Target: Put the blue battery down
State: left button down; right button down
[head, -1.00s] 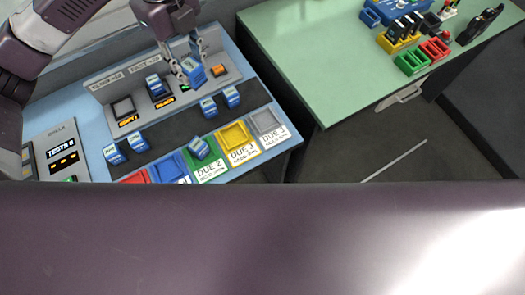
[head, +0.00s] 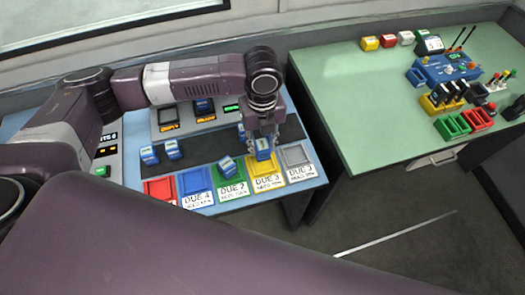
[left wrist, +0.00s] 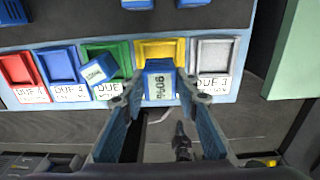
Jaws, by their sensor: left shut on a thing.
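My left gripper (head: 262,137) is shut on a blue battery (head: 263,148) with a white label. In the left wrist view the held battery (left wrist: 159,82) is between the two fingers and covers much of the yellow tray (left wrist: 148,48). Whether its bottom touches the tray cannot be told. Another blue battery (head: 227,166) leans tilted in the green tray (head: 240,178). My right gripper is not in view.
Red (head: 159,189), blue (head: 195,181) and grey (head: 295,156) trays flank the green and yellow ones. Two blue batteries stand on the dark strip (head: 195,148) at left. A charger panel (head: 168,132) stands behind. A green table (head: 370,115) is at the right.

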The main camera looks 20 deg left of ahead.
aim_at(262, 154)
pick_arm(q)
jog(key=shift+f, duration=0.75)
notch_tip(262, 154, down, 3)
jog(key=shift+f+p, duration=0.2)
jog(key=shift+p, duration=0.1)
jog(key=shift+f, duration=0.15)
jog(key=shift+f, duration=0.15)
jog(key=c, duration=1.5)
grip_release()
